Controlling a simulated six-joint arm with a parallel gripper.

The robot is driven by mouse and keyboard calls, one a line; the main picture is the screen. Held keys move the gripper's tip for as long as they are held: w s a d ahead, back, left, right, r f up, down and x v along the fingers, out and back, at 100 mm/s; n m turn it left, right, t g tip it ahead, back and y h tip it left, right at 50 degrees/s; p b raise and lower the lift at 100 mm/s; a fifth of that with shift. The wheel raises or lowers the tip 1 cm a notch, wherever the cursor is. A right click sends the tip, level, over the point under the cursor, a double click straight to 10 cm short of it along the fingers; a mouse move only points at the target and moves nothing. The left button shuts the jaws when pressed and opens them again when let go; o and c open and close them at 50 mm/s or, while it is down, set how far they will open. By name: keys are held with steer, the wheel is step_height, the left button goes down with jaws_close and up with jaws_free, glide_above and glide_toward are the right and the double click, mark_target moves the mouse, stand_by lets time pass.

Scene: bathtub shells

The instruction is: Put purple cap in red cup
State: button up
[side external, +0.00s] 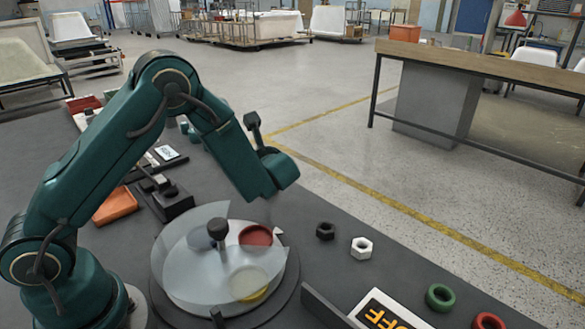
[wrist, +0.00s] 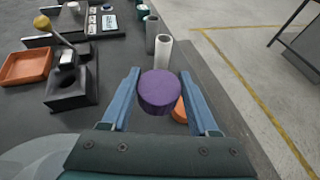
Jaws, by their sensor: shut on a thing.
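My gripper (wrist: 160,84) is shut on the purple cap (wrist: 159,93), a short round cylinder held between the two blue fingers in the wrist view. In the side view the fingers and the cap are hidden behind my arm's end. The round red cup (side external: 255,236) sits in a dark round stand (side external: 161,302) with a translucent cover (side external: 190,262) and a black knob (side external: 218,229). I cannot tell whether the cover lies over the red cup. A yellow cup (side external: 254,293) shows partly through the cover, nearer the camera. The cap is beyond the stand, apart from the red cup.
A black nut (side external: 325,231), white nut (side external: 362,247) and green nut (side external: 440,297) lie right of the stand. An orange tray (wrist: 25,67) and a black block (wrist: 72,92) lie left in the wrist view. A white tube (wrist: 163,53) stands beyond the cap.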

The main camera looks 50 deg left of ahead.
mark_target(289, 206)
steer(key=w+d+f, duration=0.3)
steer(key=d, duration=0.2)
steer(key=w+d+f, duration=0.2)
steer(key=shift+w+d+f, duration=0.15)
steer(key=shift+w+f, duration=0.15)
steer(key=shift+f, duration=1.8)
steer(key=shift+f, duration=0.3)
steer(key=o, duration=1.3)
steer(key=shift+r, duration=0.15)
